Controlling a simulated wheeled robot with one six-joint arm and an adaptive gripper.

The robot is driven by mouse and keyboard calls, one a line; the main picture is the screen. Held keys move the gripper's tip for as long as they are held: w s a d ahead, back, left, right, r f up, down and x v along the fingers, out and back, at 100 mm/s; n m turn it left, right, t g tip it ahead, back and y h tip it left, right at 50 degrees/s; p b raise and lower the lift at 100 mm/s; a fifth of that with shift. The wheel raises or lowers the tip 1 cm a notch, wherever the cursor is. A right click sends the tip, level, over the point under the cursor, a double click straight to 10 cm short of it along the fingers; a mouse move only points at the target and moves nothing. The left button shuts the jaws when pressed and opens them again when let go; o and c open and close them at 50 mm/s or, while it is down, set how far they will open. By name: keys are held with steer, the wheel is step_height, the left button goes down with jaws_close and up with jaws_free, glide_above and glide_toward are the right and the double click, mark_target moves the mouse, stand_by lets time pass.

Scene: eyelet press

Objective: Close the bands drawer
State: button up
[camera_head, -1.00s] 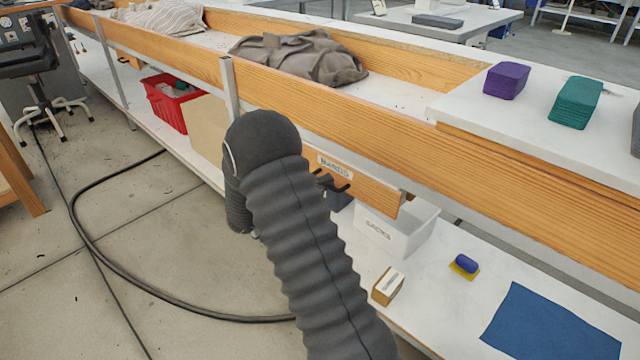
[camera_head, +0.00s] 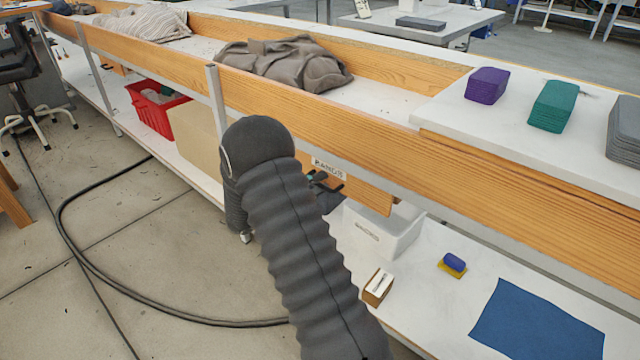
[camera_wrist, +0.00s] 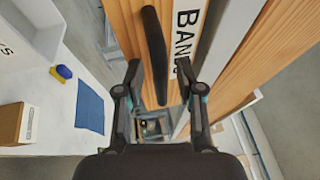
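The bands drawer has a wooden front (camera_head: 372,194) under the bench, with a white BANDS label (camera_head: 328,168) and a dark bar handle. In the head view its front stands out from under the bench rail; its inside is hidden, so I cannot tell how far it is out. In the wrist view the handle (camera_wrist: 154,55) lies beside the label (camera_wrist: 186,35). My gripper (camera_wrist: 158,68) is open, one finger on each side of the handle in the picture. No firm contact shows. In the head view my dark, ribbed arm hides most of the gripper.
A white bin (camera_head: 385,230) stands on the lower shelf below the drawer's right end. A small carton (camera_head: 378,287), a blue-and-yellow brush (camera_head: 453,264) and a blue cloth (camera_head: 538,320) lie on that shelf. A metal post (camera_head: 216,95) and red crate (camera_head: 155,105) are left.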

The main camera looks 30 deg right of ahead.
steer(key=a+f, duration=0.2)
steer(key=a, duration=0.9)
steer(key=shift+w+a, duration=0.3)
steer(key=shift+a, duration=0.1)
steer(key=s+f+m+g+y, duration=0.2)
steer(key=s+f+m+y, duration=0.2)
steer(key=s+f+m, duration=0.35)
steer(key=s+a+r+m+g+y, duration=0.1)
steer(key=s+a+r+m+y, duration=0.15)
steer(key=s+m+y, duration=0.7)
steer(key=s+a+r+m+t+y, duration=0.3)
steer(key=s+r+m, duration=0.3)
steer(key=r+m, duration=0.2)
steer(key=s+a+r+m+t+y, duration=0.3)
steer(key=s+r+m+t, duration=0.3)
steer(key=r+m, duration=0.3)
step_height(320, 180, up, 3)
steer(key=shift+s+r+m+t, duration=0.2)
steer(key=shift+s+m+t, duration=0.1)
steer(key=shift+s, duration=0.5)
